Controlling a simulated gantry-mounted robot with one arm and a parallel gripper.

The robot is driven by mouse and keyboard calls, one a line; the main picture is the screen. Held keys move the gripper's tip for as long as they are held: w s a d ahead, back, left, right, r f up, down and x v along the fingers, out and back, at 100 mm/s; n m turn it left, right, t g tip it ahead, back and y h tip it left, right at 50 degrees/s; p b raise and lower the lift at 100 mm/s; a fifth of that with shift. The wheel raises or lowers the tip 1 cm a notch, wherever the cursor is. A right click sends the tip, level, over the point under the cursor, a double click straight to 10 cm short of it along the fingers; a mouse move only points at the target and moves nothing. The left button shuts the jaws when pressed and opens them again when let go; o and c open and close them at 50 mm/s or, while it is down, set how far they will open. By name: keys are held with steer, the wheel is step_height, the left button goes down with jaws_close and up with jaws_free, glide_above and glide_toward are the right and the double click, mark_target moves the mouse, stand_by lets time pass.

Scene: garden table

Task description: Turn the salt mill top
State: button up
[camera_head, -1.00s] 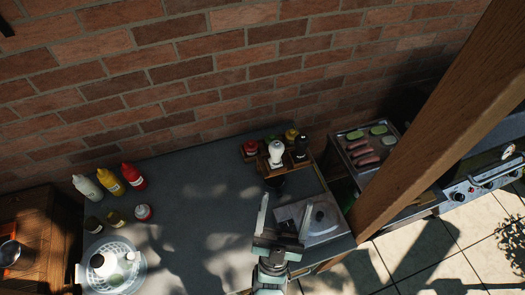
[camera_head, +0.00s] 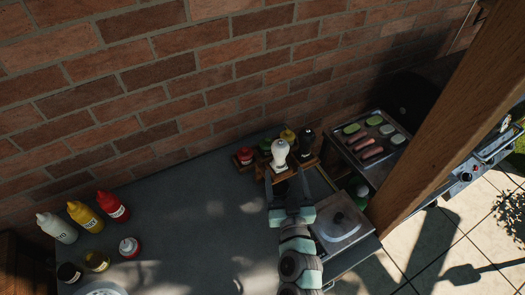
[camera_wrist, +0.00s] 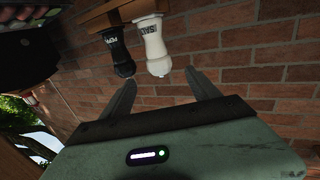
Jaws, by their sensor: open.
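The white salt mill (camera_head: 280,155) stands in a small wooden rack at the back of the grey table. In the wrist view the salt mill (camera_wrist: 154,45) hangs upside down in the picture, with its lettering and rounded top showing, beside the black pepper mill (camera_wrist: 118,50). My gripper (camera_head: 286,172) is open and empty, its two fingers spread and pointing toward the rack just in front of the salt mill. In the wrist view the gripper (camera_wrist: 162,85) has the salt mill's top near the gap between its fingertips. I see no contact.
The black pepper mill stands right of the salt mill. Red and yellow-topped containers share the wooden rack (camera_head: 262,160). A metal lid (camera_head: 338,222) lies at the right. Squeeze bottles (camera_head: 86,217) and jars stand at the left. The table's middle (camera_head: 190,215) is clear. A wooden post (camera_head: 432,120) rises at right.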

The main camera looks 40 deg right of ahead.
mark_target(281, 154)
steer(key=p+x, duration=0.2)
steer(key=x, duration=0.7)
steer(key=shift+w+d+r, duration=0.2)
steer(key=shift+d, duration=0.1)
steer(key=shift+w+d+f, duration=0.15)
steer(key=shift+w+d, duration=0.1)
steer(key=shift+w, duration=0.25)
steer(key=shift+c, duration=0.2)
steer(key=c, duration=1.3)
steer(key=shift+c, duration=0.2)
steer(key=shift+p, duration=0.55)
